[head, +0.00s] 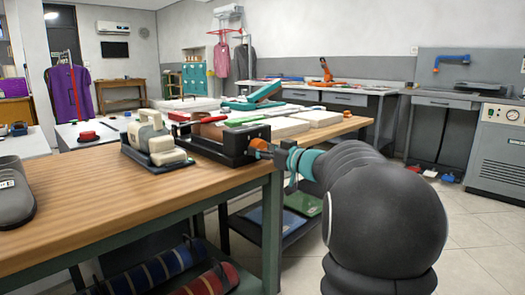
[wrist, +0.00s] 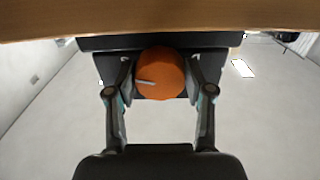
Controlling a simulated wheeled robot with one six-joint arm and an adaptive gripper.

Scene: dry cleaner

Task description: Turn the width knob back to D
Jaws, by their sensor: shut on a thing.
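The width knob is an orange round knob (wrist: 160,75) with a white pointer line on its left half, pointing left in the wrist view. It sits on the end of a black device (head: 236,143) at the bench's right edge; the knob also shows in the head view (head: 261,146). My gripper (wrist: 160,82) has one finger on each side of the knob and is shut on it. In the head view my gripper (head: 285,157) reaches the knob from the right. A small light mark is on each side of the knob, but no letter D is legible.
The wooden bench (head: 90,195) holds a cream-and-black iron-like tool (head: 155,140) left of the device and a grey shoe (head: 14,192) at far left. White pads (head: 318,117) lie behind. Rolls (head: 160,265) lie on the lower shelf. Floor at right is open.

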